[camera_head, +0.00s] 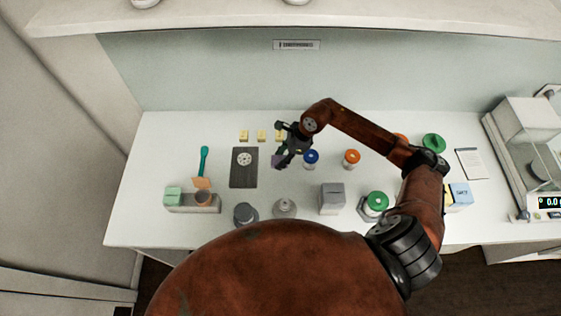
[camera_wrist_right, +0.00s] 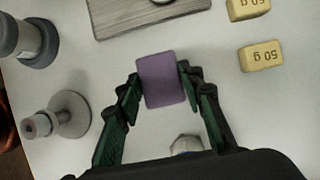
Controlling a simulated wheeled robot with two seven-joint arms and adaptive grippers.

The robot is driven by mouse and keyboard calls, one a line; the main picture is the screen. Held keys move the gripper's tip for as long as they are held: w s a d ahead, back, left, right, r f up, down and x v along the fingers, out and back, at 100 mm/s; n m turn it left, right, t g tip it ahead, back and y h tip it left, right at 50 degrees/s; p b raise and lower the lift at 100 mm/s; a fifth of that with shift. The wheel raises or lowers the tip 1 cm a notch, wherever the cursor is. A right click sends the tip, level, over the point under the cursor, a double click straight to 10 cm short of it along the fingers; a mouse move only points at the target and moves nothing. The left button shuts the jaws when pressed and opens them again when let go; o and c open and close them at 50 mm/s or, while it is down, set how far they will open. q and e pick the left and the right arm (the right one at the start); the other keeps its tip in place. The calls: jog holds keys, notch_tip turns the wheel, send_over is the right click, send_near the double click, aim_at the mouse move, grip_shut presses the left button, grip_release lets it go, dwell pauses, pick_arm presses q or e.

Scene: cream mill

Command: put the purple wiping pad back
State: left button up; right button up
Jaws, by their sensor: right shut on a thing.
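The purple wiping pad (camera_head: 278,161) is held in my right gripper (camera_head: 282,152) above the middle of the white bench. In the right wrist view the pad (camera_wrist_right: 162,78) sits between the two green fingers of the gripper (camera_wrist_right: 161,82), which is shut on it. A grey holder (camera_head: 180,208) stands at the left front of the bench. My left gripper is not in view.
A dark board (camera_head: 243,180) with a white disc lies left of the gripper. Several yellow blocks (camera_head: 262,135) stand behind. A blue-lidded jar (camera_head: 311,157) and an orange-lidded jar (camera_head: 351,157) stand to the right. A grey knobbed piece (camera_head: 285,207) stands in front.

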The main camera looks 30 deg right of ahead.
notch_tip(320, 180, down, 3)
jog(key=shift+f+p, duration=0.1)
jog(key=shift+p, duration=0.45)
jog(key=shift+f, duration=0.2)
jog(key=o, duration=1)
jog(key=shift+r, duration=0.1)
jog(key=shift+r, duration=0.1)
jog(key=b+v, duration=0.2)
jog(key=v, duration=1)
